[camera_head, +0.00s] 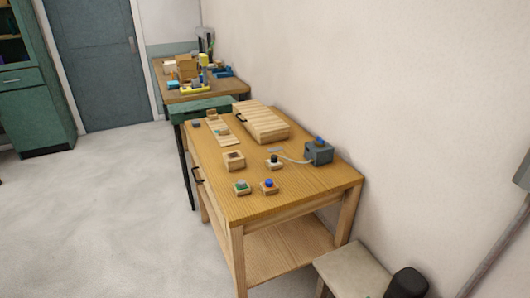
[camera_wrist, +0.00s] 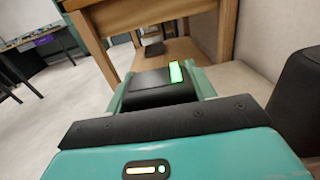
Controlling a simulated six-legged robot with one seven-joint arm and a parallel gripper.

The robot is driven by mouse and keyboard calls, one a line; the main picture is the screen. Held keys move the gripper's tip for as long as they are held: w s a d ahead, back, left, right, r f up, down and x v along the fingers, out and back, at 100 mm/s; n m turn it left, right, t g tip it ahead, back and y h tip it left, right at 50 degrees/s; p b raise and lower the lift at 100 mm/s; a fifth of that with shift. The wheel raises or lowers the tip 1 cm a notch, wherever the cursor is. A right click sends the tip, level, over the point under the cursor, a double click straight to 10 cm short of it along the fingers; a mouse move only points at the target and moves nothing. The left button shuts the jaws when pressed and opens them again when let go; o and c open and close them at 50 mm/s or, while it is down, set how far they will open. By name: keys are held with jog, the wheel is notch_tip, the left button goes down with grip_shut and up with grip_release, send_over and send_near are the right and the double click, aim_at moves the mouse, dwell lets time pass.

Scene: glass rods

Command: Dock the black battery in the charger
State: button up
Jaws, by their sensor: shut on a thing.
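In the wrist view my gripper (camera_wrist: 162,84) is shut on a black block with a bright green stripe, which looks like the black battery (camera_wrist: 155,90). The block sits between the teal fingers, and its underside is hidden. It is held low, in front of a wooden table's legs and lower shelf. My gripper and the block are not visible in the head view. I cannot pick out the charger with certainty in either view.
A wooden table (camera_head: 290,207) holds small blocks, a slatted box (camera_head: 262,122) and a grey box (camera_head: 318,152) with a cable. A low pale stool (camera_head: 343,268) stands beside it, near a black rounded object (camera_head: 408,283). The floor (camera_head: 110,210) at left is clear.

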jog(key=w+a+r+m+h, duration=0.1)
jog(key=w+a+r, duration=0.3)
jog(key=w+a, duration=0.4)
jog(key=w+a+r+m+h, duration=0.2)
jog(key=w+a+r+h, duration=0.2)
jog(key=w+a, duration=0.4)
jog(key=a, duration=0.3)
jog(key=shift+a+r+t, duration=0.15)
jog(key=shift+r+t, duration=0.05)
jog(key=shift+t, duration=0.2)
jog(key=shift+w, duration=0.1)
